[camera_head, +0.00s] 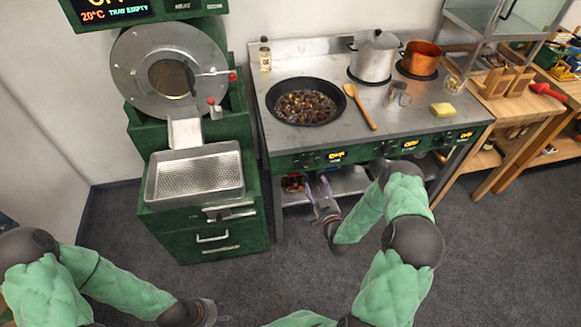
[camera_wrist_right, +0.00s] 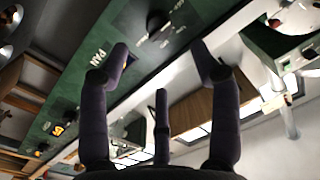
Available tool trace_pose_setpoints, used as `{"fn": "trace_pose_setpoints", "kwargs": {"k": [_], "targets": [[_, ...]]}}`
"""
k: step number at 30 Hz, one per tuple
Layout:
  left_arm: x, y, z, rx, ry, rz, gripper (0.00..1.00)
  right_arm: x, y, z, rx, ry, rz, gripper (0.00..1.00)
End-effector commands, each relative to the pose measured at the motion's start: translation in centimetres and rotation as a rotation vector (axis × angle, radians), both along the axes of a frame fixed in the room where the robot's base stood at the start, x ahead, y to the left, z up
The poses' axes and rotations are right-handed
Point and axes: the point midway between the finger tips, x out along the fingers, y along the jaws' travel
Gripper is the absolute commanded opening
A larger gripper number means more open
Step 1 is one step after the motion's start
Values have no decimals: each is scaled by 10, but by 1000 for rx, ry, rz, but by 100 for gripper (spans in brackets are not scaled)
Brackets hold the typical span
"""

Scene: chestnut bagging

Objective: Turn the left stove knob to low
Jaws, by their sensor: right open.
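The stove (camera_head: 350,90) has a green front panel with black knobs and small lit displays. The left stove knob (camera_head: 308,158) is at the panel's left end, beside a display (camera_head: 336,156) whose text I cannot read reliably. My right gripper (camera_head: 322,190) is open and empty, just below and in front of that panel end. In the right wrist view, a dark knob (camera_wrist_right: 158,20) lies beyond the spread fingers (camera_wrist_right: 160,55), apart from them; its setting is unclear. My left gripper (camera_head: 210,312) is low at the bottom edge, away from the stove, its fingers barely visible.
A black pan of chestnuts (camera_head: 306,103) sits on the stove's left, with a wooden spoon (camera_head: 360,107) beside it. A steel pot (camera_head: 374,58) and copper pot (camera_head: 420,60) stand behind. A green roaster with a perforated tray (camera_head: 196,174) stands left of the stove.

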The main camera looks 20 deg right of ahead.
Motion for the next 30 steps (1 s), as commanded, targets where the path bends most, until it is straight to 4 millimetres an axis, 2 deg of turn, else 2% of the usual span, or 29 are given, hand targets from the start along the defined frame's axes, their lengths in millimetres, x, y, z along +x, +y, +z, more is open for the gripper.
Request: {"fn": "trace_pose_setpoints", "kwargs": {"k": [5, 12, 18, 24, 30], "targets": [[-1, 0, -4, 0, 2, -2, 40, 18, -3, 0, -3, -4, 1, 63], [0, 0, -14, 0, 1, 0, 40, 60, -9, -1, -2, -3, 2, 63], [0, 0, -20, 0, 1, 0, 40, 89, -14, -1, 0, -1, 1, 63], [0, 0, -22, 0, 0, 0, 40, 103, -16, -1, 0, 0, 2, 63], [0, 0, -22, 0, 0, 0, 40, 106, -17, 0, 1, 0, 1, 63]]}}
